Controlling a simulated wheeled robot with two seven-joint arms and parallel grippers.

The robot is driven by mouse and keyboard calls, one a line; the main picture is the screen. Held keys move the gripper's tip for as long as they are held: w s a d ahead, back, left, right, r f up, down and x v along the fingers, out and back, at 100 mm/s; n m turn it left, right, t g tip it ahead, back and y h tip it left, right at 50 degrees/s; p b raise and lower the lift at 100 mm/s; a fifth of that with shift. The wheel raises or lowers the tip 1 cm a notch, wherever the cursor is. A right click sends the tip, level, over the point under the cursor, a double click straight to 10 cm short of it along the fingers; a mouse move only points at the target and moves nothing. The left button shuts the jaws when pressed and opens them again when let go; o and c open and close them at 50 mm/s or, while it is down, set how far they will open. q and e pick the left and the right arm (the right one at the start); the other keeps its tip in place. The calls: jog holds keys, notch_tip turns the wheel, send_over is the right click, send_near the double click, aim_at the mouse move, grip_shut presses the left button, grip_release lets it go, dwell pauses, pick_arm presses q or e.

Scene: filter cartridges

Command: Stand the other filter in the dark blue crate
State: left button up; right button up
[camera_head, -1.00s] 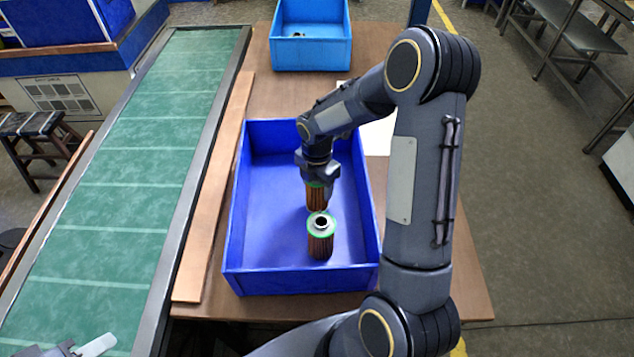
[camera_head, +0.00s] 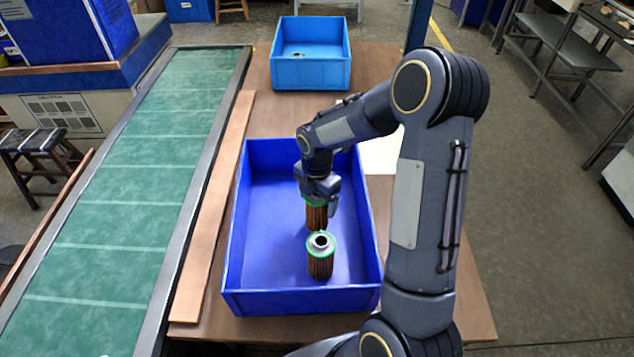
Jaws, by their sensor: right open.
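The dark blue crate (camera_head: 300,302) stands on the brown table. Two brown pleated filters with green rims are upright inside it. The near filter (camera_head: 320,262) stands free, its top with the dark centre hole in full view. The far filter (camera_head: 316,217) is just behind it, partly hidden by my right gripper and the near filter. My right gripper (camera_head: 319,195) is open, pointing down at the top of the far filter. I cannot tell whether its fingers still touch that filter. My left gripper is not in view.
A light blue crate (camera_head: 310,76) with small dark contents stands at the table's far end. A green conveyor (camera_head: 130,190) runs along the left, with a wooden strip (camera_head: 210,210) beside it. The left part of the dark blue crate's floor is bare.

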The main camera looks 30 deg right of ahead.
notch_tip(320, 180, up, 10)
jog(key=shift+f+b, duration=0.25)
jog(key=shift+b, duration=0.1)
jog(key=shift+s+r, duration=0.1)
jog(key=shift+r, duration=0.25)
jog(key=s+a+r+m+t+y, duration=0.2)
jog(key=s+a+r+m, duration=0.1)
jog(key=s+r+m, duration=0.55)
jog(key=s+a+f+m+t+y, duration=0.1)
jog(key=s+a+m, duration=0.4)
jog(key=s+m, duration=0.8)
jog(key=f+m+t, duration=0.1)
jog(key=t, duration=0.1)
jog(key=shift+s+a+m+t+y, duration=0.2)
jog(key=shift+s+m+t+y, duration=0.1)
jog(key=shift+s+m+y, duration=0.1)
